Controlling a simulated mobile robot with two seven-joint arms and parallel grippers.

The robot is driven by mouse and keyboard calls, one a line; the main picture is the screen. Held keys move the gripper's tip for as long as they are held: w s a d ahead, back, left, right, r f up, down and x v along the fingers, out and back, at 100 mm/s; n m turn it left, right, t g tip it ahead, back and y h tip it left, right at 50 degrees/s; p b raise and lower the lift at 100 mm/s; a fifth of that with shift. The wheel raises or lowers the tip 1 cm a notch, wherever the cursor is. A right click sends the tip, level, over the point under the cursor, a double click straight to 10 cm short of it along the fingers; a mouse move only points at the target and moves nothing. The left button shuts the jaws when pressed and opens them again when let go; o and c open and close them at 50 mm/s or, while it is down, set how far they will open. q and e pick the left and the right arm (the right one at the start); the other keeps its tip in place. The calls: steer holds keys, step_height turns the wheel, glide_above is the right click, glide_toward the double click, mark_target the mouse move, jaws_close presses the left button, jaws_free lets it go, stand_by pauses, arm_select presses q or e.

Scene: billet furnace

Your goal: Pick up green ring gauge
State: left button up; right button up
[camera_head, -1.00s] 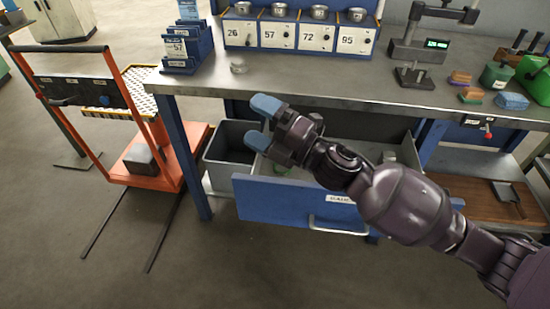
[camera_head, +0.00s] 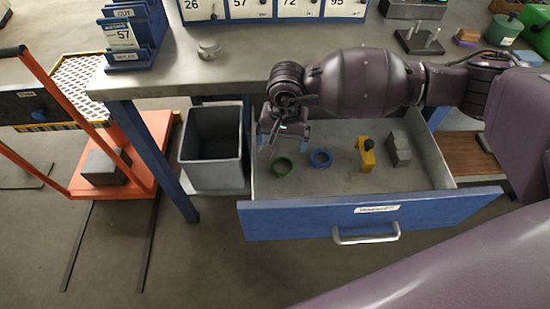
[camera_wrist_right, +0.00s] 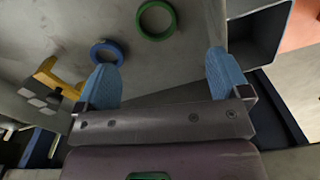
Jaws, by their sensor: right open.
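The green ring gauge (camera_head: 282,167) lies flat on the floor of the open blue-fronted drawer (camera_head: 350,218), near its left side. In the right wrist view the green ring (camera_wrist_right: 156,20) shows at the top, beyond the gap between the fingertips. A blue ring (camera_head: 320,158) lies just right of it, also seen in the wrist view (camera_wrist_right: 106,52). My right gripper (camera_head: 284,138) is over the drawer's left rear part, above and behind the green ring. Its blue-tipped fingers (camera_wrist_right: 164,82) are apart with nothing between them. My left gripper is not in view.
A yellow gauge (camera_head: 366,155) and a grey stepped block (camera_head: 399,148) lie in the drawer's right half. A grey bin (camera_head: 213,150) stands left of the drawer. The workbench top (camera_head: 190,72) is above, with a small metal piece (camera_head: 209,49) on it.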

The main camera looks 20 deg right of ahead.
steer(key=n+b, duration=0.1)
glide_above(283, 170)
steer(key=f, duration=0.5)
steer(key=shift+s+d, duration=0.1)
steer(key=shift+s, duration=0.2)
steer(key=shift+f, duration=0.4)
steer(key=shift+w+f, duration=0.1)
steer(key=shift+f, duration=0.15)
steer(key=f, duration=0.1)
steer(key=f+b, duration=0.1)
steer(key=f, duration=0.1)
steer(key=shift+w+a+f, duration=0.1)
steer(key=shift+a+f, duration=0.1)
steer(key=shift+f, duration=0.05)
steer(key=shift+f+b, duration=0.3)
steer(key=shift+f, duration=0.1)
steer(key=shift+w+f, duration=0.1)
steer(key=c, duration=0.9)
steer(key=shift+c, duration=0.7)
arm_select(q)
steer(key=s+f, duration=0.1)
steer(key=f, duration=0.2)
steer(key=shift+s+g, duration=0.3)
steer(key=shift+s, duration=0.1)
arm_select(e)
steer(key=shift+r, duration=0.2)
